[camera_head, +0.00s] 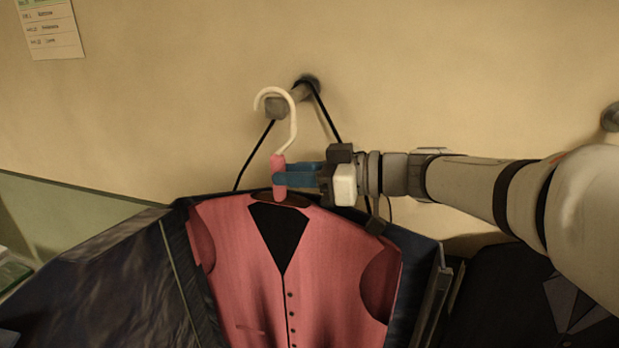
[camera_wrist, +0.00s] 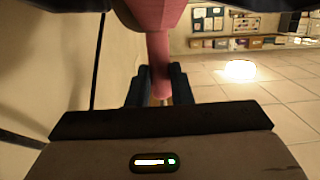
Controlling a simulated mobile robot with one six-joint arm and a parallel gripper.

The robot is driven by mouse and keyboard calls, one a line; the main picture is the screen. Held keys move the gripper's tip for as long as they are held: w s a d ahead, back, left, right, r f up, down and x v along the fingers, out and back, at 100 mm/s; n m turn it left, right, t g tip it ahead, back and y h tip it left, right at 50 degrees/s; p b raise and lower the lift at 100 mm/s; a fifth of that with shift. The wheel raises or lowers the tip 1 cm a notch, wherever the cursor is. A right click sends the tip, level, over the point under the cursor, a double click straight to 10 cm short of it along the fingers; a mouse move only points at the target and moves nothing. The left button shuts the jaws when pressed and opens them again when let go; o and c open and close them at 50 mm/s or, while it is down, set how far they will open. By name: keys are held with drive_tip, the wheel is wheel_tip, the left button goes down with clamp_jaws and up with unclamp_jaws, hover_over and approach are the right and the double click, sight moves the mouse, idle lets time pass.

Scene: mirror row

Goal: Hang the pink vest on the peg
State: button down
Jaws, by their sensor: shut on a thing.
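The pink vest (camera_head: 245,255) hangs upright on a hanger with a white hook (camera_head: 293,125) and a pink neck. My gripper (camera_head: 281,180) comes in from the right, with its blue fingers shut on the pink neck below the hook. The wrist view shows the pink neck (camera_wrist: 160,65) between the fingers. A grey peg (camera_head: 280,105) sticks out of the wall. The hook's curve overlaps the peg's end in the head view; I cannot tell whether it touches or rests on it. A black cord (camera_head: 325,110) loops over the peg close to the wall.
A dark garment or bag (camera_head: 110,270) hangs behind the vest and spreads to the left. A dark suit (camera_head: 510,300) is at lower right. Another peg (camera_head: 611,117) is at the right edge. A paper notice (camera_head: 52,28) is on the wall at upper left.

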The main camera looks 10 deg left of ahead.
drive_tip(key=shift+w+d+f+p, duration=0.1)
drive_tip(key=shift+w+f+p, duration=0.2)
drive_tip(key=shift+w, duration=0.5)
drive_tip(key=shift+w+d+f+p, duration=0.1)
drive_tip(key=shift+w+f+p, duration=0.1)
drive_tip(key=shift+w+f, duration=0.4)
